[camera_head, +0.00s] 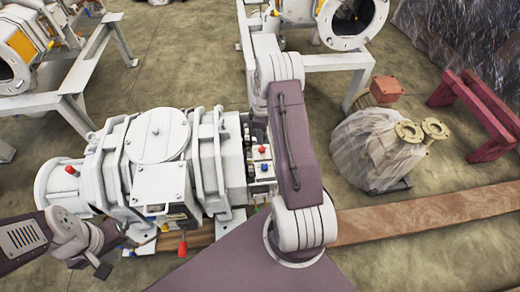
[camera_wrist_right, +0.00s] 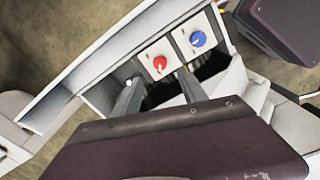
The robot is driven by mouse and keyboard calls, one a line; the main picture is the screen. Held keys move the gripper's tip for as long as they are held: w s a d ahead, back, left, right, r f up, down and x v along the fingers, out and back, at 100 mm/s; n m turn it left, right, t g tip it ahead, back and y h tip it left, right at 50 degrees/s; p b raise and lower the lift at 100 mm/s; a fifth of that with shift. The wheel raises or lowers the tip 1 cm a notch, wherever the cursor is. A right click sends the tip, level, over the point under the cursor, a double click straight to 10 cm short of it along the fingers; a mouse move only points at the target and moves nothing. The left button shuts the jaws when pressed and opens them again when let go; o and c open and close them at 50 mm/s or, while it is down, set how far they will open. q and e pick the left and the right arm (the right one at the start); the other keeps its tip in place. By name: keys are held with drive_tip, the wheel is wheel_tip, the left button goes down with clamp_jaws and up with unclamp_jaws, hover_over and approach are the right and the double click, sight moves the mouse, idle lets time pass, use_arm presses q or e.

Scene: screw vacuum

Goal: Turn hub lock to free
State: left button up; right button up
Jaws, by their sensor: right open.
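A white vacuum screw machine (camera_head: 150,150) lies on the floor in the head view. It has a small control panel (camera_head: 262,168) at its right end, beside my right arm. In the right wrist view a red knob (camera_wrist_right: 159,63) and a blue knob (camera_wrist_right: 198,39) sit on white plates. No label tells which is the hub lock. My right gripper (camera_wrist_right: 158,77) is open, its fingertips apart below and on either side of the red knob; contact is not clear. The head view does not show it clearly. My left gripper (camera_head: 102,262) is at lower left, its jaw state unclear.
A red-handled lever (camera_head: 182,248) hangs at the machine's near side. A plastic-wrapped part (camera_head: 375,148) with flanges stands to the right. A rusty beam (camera_head: 430,213) lies on the floor, and a dark red stand (camera_head: 480,115) is at far right.

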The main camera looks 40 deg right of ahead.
sight(262, 148)
wheel_tip(262, 148, down, 9)
drive_tip(key=b, duration=0.4)
drive_tip(key=shift+r, duration=0.1)
clamp_jaws()
